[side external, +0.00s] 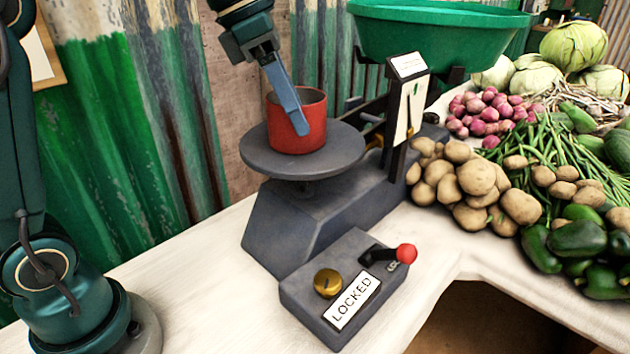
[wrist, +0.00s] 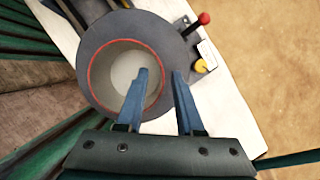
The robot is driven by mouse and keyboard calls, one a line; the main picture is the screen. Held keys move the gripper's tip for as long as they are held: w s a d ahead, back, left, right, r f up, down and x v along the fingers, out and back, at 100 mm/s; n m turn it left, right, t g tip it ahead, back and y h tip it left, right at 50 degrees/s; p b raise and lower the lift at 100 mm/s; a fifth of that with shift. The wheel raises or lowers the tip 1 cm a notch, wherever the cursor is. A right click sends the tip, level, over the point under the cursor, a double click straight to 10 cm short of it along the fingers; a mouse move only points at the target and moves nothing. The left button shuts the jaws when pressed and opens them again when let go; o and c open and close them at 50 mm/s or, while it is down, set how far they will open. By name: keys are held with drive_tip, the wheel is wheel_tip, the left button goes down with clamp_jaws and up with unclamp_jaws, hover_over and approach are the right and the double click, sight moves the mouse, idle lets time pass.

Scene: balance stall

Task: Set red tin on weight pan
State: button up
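The red tin (side external: 312,128) stands upright on the round grey weight pan (side external: 262,160) of the scale. In the wrist view I look down into the open tin (wrist: 97,56), with its red rim and pale inside, on the pan (wrist: 180,62). My gripper (wrist: 160,74) is at the tin's rim, pointing down. One blue finger reaches over the tin's opening and the other is outside its wall. A clear gap shows between the fingers, with the rim between them. In the side view one finger (side external: 290,105) crosses in front of the tin; the other is hidden.
A grey box with a brass knob (side external: 327,283), a red-tipped lever (side external: 405,253) and a LOCKED sign (side external: 353,301) sits in front of the scale. A green scoop (side external: 440,40) is behind. Potatoes (side external: 475,180) and other vegetables crowd the right. The white counter (side external: 190,270) is clear at left.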

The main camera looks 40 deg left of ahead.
drive_tip(key=shift+v, duration=3.75)
drive_tip(key=s+f+m+t+y, duration=0.1)
drive_tip(key=s+f+m, duration=0.5)
drive_tip(key=m, duration=0.8)
drive_tip(key=s+f+m+t+y, duration=0.1)
drive_tip(key=s+f+m, duration=0.6)
drive_tip(key=f+m, duration=0.3)
drive_tip(key=m, duration=0.4)
drive_tip(key=shift+s+y, duration=0.15)
drive_tip(key=shift+y, duration=0.25)
